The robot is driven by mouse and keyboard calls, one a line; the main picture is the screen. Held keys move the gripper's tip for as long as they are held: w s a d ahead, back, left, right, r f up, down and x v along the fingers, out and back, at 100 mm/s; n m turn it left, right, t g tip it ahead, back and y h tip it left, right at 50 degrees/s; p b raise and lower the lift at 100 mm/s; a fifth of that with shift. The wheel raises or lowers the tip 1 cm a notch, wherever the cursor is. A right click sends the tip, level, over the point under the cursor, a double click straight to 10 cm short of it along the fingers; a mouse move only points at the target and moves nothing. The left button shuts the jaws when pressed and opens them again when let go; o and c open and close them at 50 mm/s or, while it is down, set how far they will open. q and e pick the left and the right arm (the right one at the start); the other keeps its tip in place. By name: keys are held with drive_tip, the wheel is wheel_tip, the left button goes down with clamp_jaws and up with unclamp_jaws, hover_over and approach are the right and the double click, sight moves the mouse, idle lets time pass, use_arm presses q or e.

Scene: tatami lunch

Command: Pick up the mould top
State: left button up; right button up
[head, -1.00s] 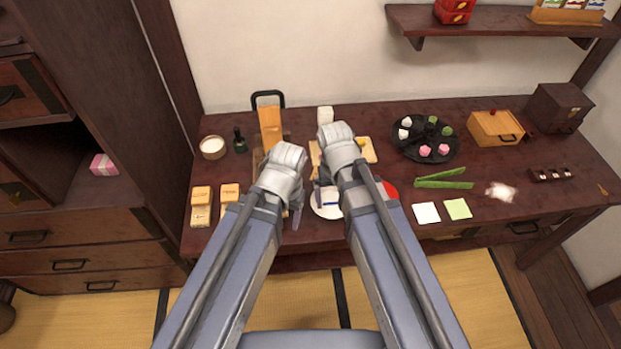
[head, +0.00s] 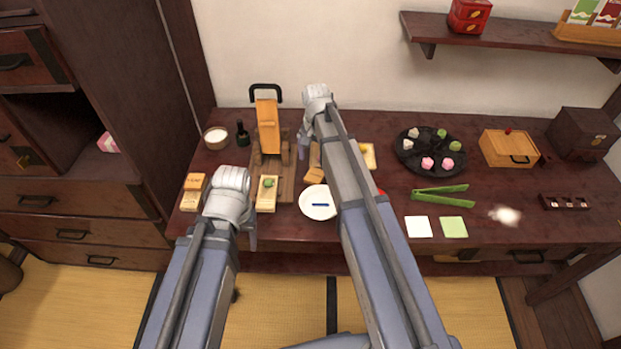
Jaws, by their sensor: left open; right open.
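A small orange-tan wooden block (head: 195,181), which looks like a mould top, sits above a paler block (head: 190,201) at the table's left end. Whether they touch, I cannot tell. A pale wooden piece with a green lump (head: 267,194), maybe an open mould, lies right of my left gripper. My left gripper (head: 252,239) is open near the table's front edge, right of the tan block and apart from it. The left wrist hides the table behind it. My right gripper (head: 304,150) is open over the back middle, beside a wooden stand; its fingertips are partly hidden.
A wooden stand with a sloped orange board (head: 267,125), a dark bottle (head: 242,134) and a white-filled bowl (head: 216,138) stand at the back left. A white plate (head: 317,203) lies mid-front. Right are a black tray (head: 405,160), green tongs (head: 440,201) and a wooden box (head: 508,150).

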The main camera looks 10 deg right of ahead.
sight(315, 175)
drive_tip(key=shift+f+b, duration=1.15)
drive_tip(key=shift+f, duration=0.15)
drive_tip(key=f+b, duration=0.5)
drive_tip(key=shift+w+d+f, duration=0.1)
drive_tip(key=shift+w+f, duration=0.05)
drive_tip(key=shift+w, duration=0.15)
drive_tip(key=c, duration=1.4)
drive_tip(key=shift+o, duration=0.2)
drive_tip(key=shift+r, duration=0.2)
